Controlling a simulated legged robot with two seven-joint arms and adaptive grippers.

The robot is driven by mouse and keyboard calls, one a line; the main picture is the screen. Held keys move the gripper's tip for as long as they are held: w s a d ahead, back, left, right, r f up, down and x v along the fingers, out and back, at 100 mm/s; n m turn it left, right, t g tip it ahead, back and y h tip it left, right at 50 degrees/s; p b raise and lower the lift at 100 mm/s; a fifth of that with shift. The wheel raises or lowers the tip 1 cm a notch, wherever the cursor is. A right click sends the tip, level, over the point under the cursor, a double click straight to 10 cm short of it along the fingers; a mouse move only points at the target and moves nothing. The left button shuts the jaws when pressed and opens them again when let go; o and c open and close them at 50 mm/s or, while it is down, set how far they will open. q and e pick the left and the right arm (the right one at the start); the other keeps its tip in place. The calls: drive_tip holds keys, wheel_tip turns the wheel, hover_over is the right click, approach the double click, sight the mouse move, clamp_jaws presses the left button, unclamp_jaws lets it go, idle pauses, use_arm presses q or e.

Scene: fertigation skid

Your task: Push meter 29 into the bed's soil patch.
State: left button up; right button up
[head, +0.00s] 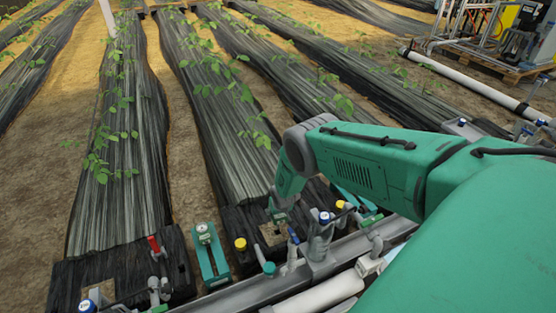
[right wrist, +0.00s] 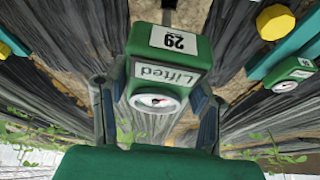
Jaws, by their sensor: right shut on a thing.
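Meter 29 (right wrist: 172,62) is a green box in the right wrist view, with a white label "29", a second label "Lifted" and a round dial. My right gripper (right wrist: 152,93) is shut on it, one finger on each side. A grey metal probe (right wrist: 168,9) runs from its far end toward brown ground; its tip is cut off, so I cannot tell whether it touches soil. In the head view, the brown soil patch (head: 271,233) is a square opening in the dark bed cover, just below my right wrist. My left gripper is not in view.
Another green meter with a dial (head: 204,233) stands on a teal base left of the patch. A yellow knob (head: 240,243) stands between them. Valves (head: 322,235) and a grey rail (head: 330,263) crowd the near side. Plants on covered beds lie beyond.

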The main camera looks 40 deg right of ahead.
sight(278, 228)
wheel_tip(278, 228, down, 2)
drive_tip(key=shift+a+f+b, duration=0.1)
drive_tip(key=shift+a+b, duration=0.05)
drive_tip(key=shift+b, duration=0.6)
wheel_tip(278, 228, down, 2)
drive_tip(key=shift+f+b, duration=0.1)
drive_tip(key=shift+b, duration=0.8)
drive_tip(key=shift+f, duration=1.1)
drive_tip(key=o, duration=1.3)
drive_tip(key=shift+r+p, duration=3.25)
drive_tip(key=shift+r, duration=0.75)
